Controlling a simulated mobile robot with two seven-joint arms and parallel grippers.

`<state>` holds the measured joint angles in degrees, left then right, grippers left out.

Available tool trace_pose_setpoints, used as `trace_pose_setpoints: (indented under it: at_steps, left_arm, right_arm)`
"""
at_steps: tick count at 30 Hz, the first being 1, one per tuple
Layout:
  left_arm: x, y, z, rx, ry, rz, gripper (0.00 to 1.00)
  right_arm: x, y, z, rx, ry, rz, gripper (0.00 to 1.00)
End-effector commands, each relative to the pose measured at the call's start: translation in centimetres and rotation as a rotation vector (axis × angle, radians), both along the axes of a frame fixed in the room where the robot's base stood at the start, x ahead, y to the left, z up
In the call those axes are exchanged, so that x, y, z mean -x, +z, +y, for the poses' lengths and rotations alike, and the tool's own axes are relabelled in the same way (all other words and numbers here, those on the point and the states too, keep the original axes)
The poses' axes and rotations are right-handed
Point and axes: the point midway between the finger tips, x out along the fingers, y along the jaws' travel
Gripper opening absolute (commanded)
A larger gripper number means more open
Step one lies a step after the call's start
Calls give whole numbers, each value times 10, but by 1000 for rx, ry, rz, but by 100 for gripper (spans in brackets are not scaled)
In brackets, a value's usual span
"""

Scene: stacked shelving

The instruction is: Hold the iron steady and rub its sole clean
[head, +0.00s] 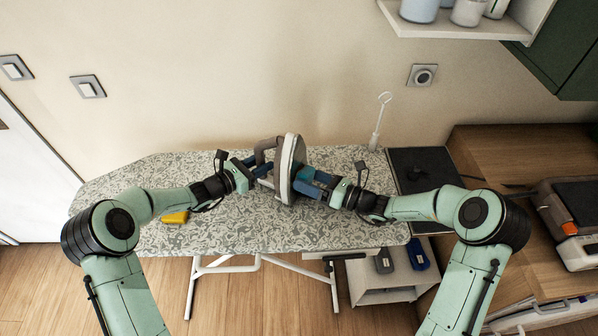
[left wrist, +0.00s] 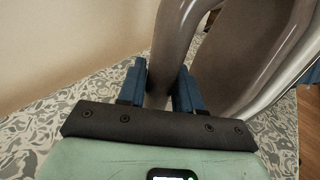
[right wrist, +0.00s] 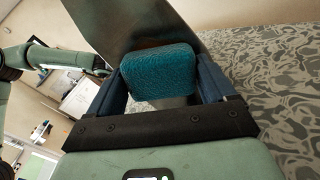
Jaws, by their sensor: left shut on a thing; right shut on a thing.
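The iron (head: 290,165) is held tilted up on its side above the ironing board (head: 225,225), its sole facing right. My left gripper (head: 259,168) is shut on the iron's handle; the left wrist view shows the grey-brown handle (left wrist: 163,62) between the blue fingers (left wrist: 160,85). My right gripper (head: 312,183) is shut on a teal sponge (right wrist: 160,72), which also shows in the head view (head: 310,175). The sponge is at the iron's sole (right wrist: 128,28) and appears to touch it, but the contact face is hidden.
A yellow block (head: 174,217) lies on the board at the left. A white-handled brush (head: 380,120) stands at the back right. A dark mat (head: 425,170) and a wooden counter (head: 500,160) are to the right. A white shelf (head: 465,28) hangs above. The board's front middle is clear.

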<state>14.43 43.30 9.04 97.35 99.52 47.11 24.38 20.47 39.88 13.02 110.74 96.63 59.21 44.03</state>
Motion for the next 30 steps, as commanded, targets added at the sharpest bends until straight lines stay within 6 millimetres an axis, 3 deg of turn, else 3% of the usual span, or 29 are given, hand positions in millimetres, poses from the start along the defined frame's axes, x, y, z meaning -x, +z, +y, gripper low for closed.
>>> trace_pose_setpoints:
  at_steps: [30]
  left_arm:
    - [0,0,0,0,0,0,13]
  right_arm:
    - [-6,0,-2,-2,1,0,59]
